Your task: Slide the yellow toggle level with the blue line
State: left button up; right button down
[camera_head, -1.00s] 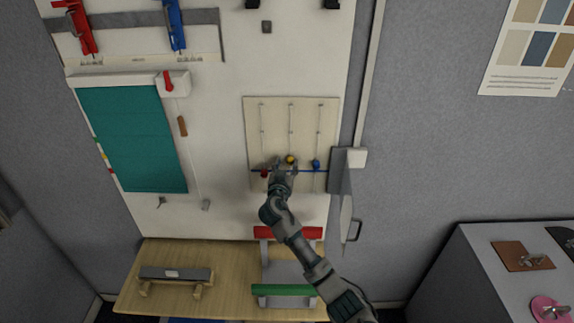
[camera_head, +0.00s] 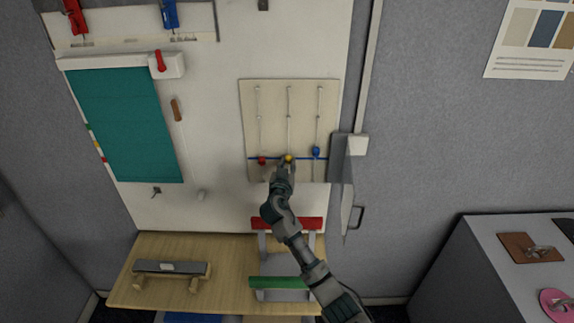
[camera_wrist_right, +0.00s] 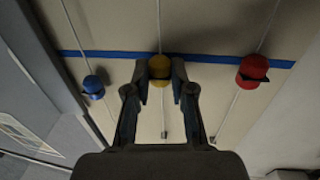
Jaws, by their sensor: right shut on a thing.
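The yellow toggle (camera_head: 289,158) is on the middle cord of a pale board (camera_head: 265,110), and it also shows in the right wrist view (camera_wrist_right: 159,68). The blue line (camera_head: 257,158) runs across the lower board, also in the wrist view (camera_wrist_right: 110,55). The yellow toggle overlaps the line in both views. My right gripper (camera_head: 285,166) is shut on the yellow toggle, one finger on each side in the wrist view (camera_wrist_right: 159,78). It partly hides the toggle and the line in the head view. My left gripper is not in view.
A red toggle (camera_head: 262,160) on the left cord and a blue toggle (camera_head: 316,152) on the right cord flank my right gripper closely. A hinged grey panel (camera_head: 341,160) stands at the board's right edge. A wooden bench (camera_head: 225,260) lies below.

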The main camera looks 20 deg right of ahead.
jog(key=shift+f, duration=0.6)
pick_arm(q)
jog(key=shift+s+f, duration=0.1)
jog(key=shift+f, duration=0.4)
pick_arm(e)
jog(key=shift+r, duration=0.1)
jog(key=c, duration=1)
grip_release()
jog(key=shift+w, duration=0.1)
jog(key=shift+o, duration=0.2)
jog(key=shift+s+a, duration=0.15)
jog(key=shift+s, duration=0.05)
jog(key=v, duration=1.1)
jog(key=shift+s+a, duration=0.2)
